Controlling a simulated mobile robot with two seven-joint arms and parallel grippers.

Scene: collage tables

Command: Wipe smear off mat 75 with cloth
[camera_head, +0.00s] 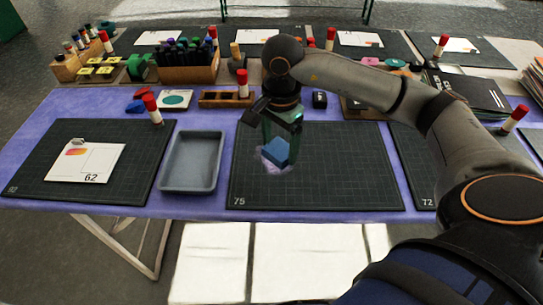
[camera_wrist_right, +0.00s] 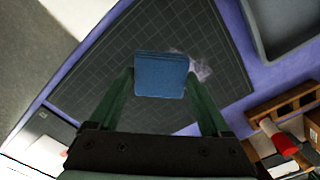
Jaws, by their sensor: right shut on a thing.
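Mat 75 (camera_head: 340,175) is a dark gridded cutting mat in the middle of the purple table; it also fills much of the right wrist view (camera_wrist_right: 95,65). A blue cloth (camera_head: 275,152) is held between the green fingers of my right gripper (camera_head: 279,143), over the left part of the mat. In the right wrist view the folded cloth (camera_wrist_right: 160,75) sits between the fingertips. A pale whitish smear (camera_head: 272,164) shows around the cloth, and beside it in the wrist view (camera_wrist_right: 201,67). I cannot tell whether the cloth touches the mat. My left gripper is not in view.
A grey tray (camera_head: 192,162) stands just left of mat 75. A wooden holder (camera_head: 226,98) and a red-capped glue stick (camera_head: 242,84) stand behind. The right half of mat 75 is clear.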

